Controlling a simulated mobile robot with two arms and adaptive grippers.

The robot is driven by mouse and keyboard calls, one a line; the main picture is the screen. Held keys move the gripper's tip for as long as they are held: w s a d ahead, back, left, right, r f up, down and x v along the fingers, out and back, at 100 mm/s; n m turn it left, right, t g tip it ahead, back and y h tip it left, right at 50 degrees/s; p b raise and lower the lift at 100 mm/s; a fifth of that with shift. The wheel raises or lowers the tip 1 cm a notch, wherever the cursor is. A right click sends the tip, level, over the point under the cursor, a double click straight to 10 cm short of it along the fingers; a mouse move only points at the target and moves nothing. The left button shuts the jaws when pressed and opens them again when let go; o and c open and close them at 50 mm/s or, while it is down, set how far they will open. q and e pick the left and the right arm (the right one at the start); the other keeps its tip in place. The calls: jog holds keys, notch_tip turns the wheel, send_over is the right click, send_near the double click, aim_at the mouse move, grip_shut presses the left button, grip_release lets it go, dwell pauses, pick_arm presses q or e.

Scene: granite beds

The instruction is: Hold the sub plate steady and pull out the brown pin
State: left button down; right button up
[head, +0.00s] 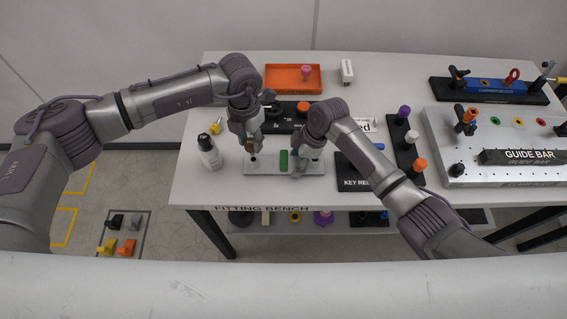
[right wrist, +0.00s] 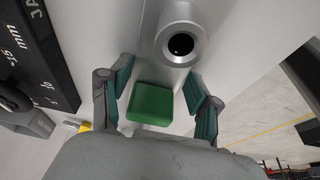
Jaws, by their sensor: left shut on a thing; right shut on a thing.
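The sub plate (head: 268,169) is a pale metal strip lying near the bench's front edge, with a green block (head: 283,160) at its middle. The block (right wrist: 151,104) also shows in the right wrist view, beside a round metal boss (right wrist: 181,44) with a dark hole. My right gripper (head: 298,170) is shut on the sub plate, its fingers (right wrist: 160,92) on either side near the block. My left gripper (head: 252,142) is shut on the brown pin (head: 249,136) above the plate's left end. The fingers hide most of the pin; whether its tip is clear cannot be told.
A white bottle (head: 209,152) stands left of the plate. A black key block (head: 357,172) lies to the right. An orange tray (head: 291,78) is at the back. A guide bar fixture (head: 490,170) fills the right side. Bare bench shows at the back left.

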jog(key=o, duration=1.4)
jog(key=shift+c, duration=0.2)
jog(key=v, duration=1.2)
